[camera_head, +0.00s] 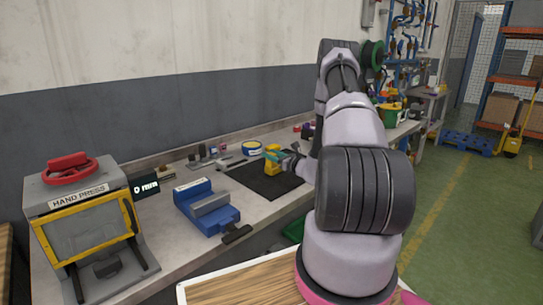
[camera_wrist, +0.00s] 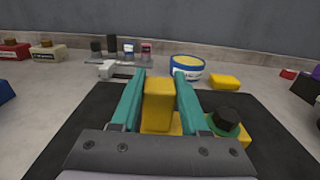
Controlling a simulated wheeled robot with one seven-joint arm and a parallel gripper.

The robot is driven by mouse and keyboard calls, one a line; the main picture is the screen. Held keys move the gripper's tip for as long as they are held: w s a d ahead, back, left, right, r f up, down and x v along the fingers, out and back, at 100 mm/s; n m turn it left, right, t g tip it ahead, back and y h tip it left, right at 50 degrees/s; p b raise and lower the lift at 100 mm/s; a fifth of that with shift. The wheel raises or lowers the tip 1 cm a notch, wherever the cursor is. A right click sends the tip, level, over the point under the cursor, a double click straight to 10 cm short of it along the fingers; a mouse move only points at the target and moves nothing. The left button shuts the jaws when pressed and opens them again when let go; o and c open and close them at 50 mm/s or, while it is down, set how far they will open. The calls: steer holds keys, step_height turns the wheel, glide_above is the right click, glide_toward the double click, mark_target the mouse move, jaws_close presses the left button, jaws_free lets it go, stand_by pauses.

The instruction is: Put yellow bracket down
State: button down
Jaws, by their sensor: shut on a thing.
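The yellow bracket (camera_wrist: 158,92) is between the two teal fingers of my gripper (camera_wrist: 159,76) in the wrist view. My gripper is shut on it. The bracket has an upright part and a lower foot, and it looks upright. In the head view the bracket (camera_head: 271,160) and my gripper (camera_head: 279,156) are over the black mat (camera_head: 250,178) on the bench. The bracket is at or just above the mat; I cannot tell if it touches. Part of its sides is hidden by the fingers.
A yellow piece with a green ring and black knob (camera_wrist: 226,122) is close right of my right finger. A yellow block (camera_wrist: 225,82) and a blue-banded tub (camera_wrist: 187,66) stand behind. A blue vise (camera_head: 208,207) and hand press (camera_head: 90,220) are left. Mat left of the bracket is clear.

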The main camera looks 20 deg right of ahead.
steer(key=shift+c, duration=2)
jaws_free()
